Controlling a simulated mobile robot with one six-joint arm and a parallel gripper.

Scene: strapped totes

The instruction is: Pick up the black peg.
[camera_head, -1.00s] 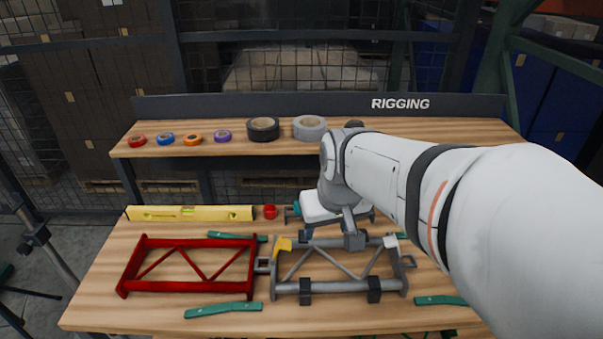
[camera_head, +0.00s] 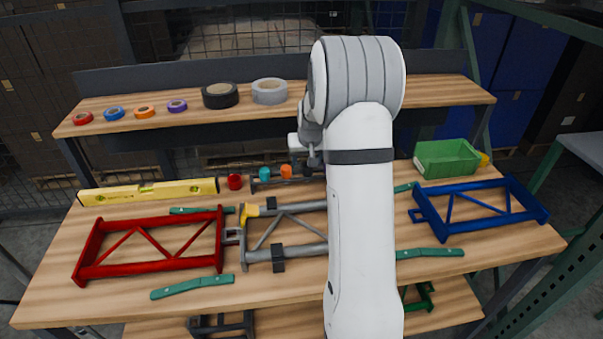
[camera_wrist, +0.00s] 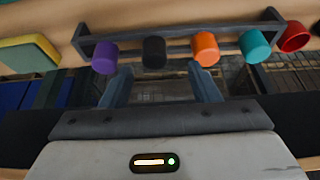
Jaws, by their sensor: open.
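The black peg (camera_wrist: 154,52) stands in a dark rack (camera_wrist: 235,22) between a purple peg (camera_wrist: 105,57) and an orange peg (camera_wrist: 206,48) in the wrist view. My gripper (camera_wrist: 160,70) is open and empty, with one finger on each side of the line to the black peg. The peg lies just past the fingertips and no touch shows. In the head view my arm hides the purple peg and most of my gripper. The rack (camera_head: 262,187) there shows the orange peg (camera_head: 286,172) and a teal peg (camera_head: 265,173).
A red peg (camera_head: 235,182) stands beside the rack, near a yellow level (camera_head: 148,193). Red, grey and blue frames lie on the bench. A green bin (camera_head: 447,158) stands at the right. Tape rolls (camera_head: 220,95) sit on the raised shelf behind.

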